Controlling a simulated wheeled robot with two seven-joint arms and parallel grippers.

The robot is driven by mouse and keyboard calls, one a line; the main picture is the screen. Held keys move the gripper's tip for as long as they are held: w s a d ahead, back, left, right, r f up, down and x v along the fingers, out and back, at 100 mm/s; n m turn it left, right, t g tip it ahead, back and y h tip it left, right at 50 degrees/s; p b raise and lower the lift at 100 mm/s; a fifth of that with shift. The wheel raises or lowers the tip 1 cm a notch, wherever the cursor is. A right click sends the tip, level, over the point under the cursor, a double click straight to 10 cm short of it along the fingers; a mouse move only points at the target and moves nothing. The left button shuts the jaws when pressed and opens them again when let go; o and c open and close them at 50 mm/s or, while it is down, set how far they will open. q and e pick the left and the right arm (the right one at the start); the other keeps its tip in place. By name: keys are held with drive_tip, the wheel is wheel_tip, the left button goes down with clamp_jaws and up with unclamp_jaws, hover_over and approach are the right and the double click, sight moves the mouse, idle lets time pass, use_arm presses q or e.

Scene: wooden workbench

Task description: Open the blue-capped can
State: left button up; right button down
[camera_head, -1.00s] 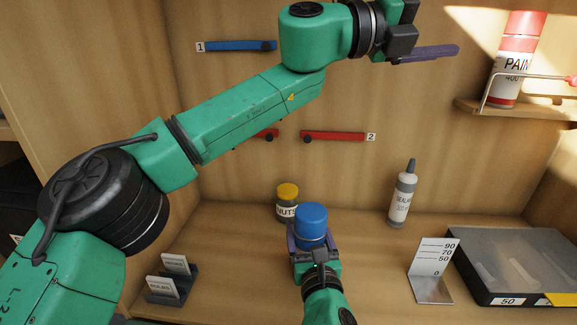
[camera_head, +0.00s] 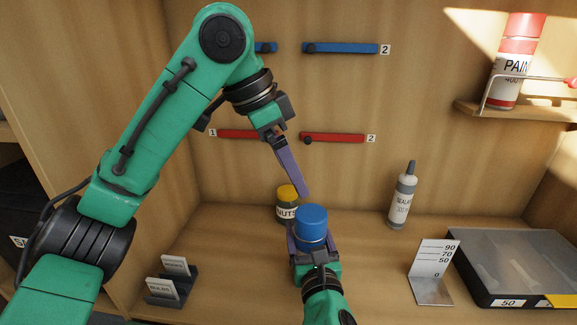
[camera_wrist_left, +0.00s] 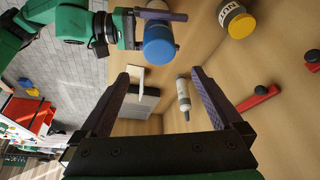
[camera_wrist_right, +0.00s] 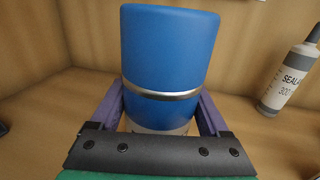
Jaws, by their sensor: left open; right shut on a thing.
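The blue-capped can (camera_head: 311,223) stands upright near the middle of the bench in the head view. My right gripper (camera_head: 313,252) is shut on its lower part, below the blue cap. In the right wrist view the blue cap (camera_wrist_right: 170,50) rises above the two purple fingers, with a silver band under it. My left gripper (camera_head: 304,194) is above and just left of the can, fingers pointing down. In the left wrist view its two fingers (camera_wrist_left: 163,88) are wide apart with nothing between them, and the blue cap (camera_wrist_left: 159,45) shows beyond them.
A yellow-capped nuts jar (camera_head: 287,205) stands close behind the can. A sealant bottle (camera_head: 402,195) stands further right. A marked gauge plate (camera_head: 432,272) and a clear-lidded case (camera_head: 520,262) are at the right. Small label holders (camera_head: 165,285) sit at the left.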

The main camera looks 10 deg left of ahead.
sight(311, 212)
use_arm(q)
drive_tip(key=x, duration=1.2)
drive_tip(key=shift+a, duration=0.1)
drive_tip(key=c, duration=1.4)
drive_tip(key=shift+r, duration=0.15)
drive_tip(key=shift+r, duration=1)
